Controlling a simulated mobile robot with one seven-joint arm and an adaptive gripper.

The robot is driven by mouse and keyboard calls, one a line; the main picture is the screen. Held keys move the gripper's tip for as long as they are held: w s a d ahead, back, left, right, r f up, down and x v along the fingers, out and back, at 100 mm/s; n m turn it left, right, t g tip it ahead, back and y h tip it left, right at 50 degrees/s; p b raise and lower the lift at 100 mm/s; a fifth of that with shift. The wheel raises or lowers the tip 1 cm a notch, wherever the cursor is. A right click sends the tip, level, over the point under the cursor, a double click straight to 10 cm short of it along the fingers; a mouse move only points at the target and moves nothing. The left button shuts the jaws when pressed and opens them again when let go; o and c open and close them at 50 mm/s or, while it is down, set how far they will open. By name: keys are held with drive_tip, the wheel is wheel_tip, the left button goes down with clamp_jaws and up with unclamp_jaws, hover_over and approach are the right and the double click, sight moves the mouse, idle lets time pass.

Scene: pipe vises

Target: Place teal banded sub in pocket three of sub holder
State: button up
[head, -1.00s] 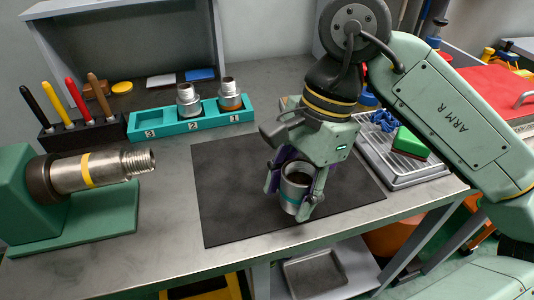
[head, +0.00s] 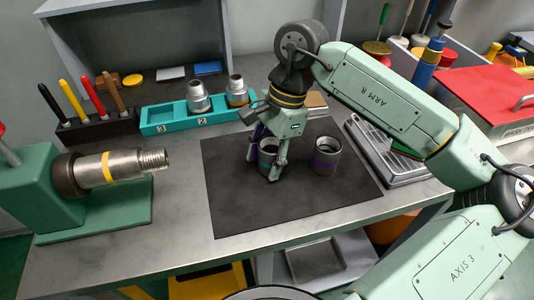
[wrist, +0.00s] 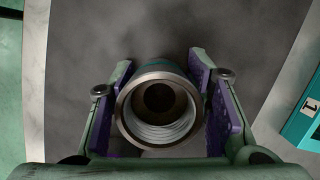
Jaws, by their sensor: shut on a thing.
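The teal banded sub (head: 267,154) is between the purple-padded fingers of my gripper (head: 264,166), over the dark mat. In the wrist view the sub (wrist: 157,140) shows its threaded open end towards the camera, with a little teal at its far edge. My gripper is shut on it; whether the sub touches the mat is unclear. The teal sub holder (head: 176,124) stands behind and to the left, numbered 3, 2, 1 from left to right. Pocket three is empty. Pockets two and one each hold a metal sub (head: 198,97). Part of the holder (wrist: 302,125) shows in the wrist view.
A purple-banded sub (head: 326,157) stands on the dark mat (head: 230,205), right of my gripper. A green vise (head: 110,205) with a yellow-banded pipe (head: 110,167) is at left. A grey tray (head: 390,160) is at right.

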drive_tip(key=shift+f+b, duration=0.25)
drive_tip(key=shift+b, duration=0.1)
drive_tip(key=o, duration=1.4)
drive_tip(key=shift+r, duration=0.1)
drive_tip(key=shift+r, duration=0.1)
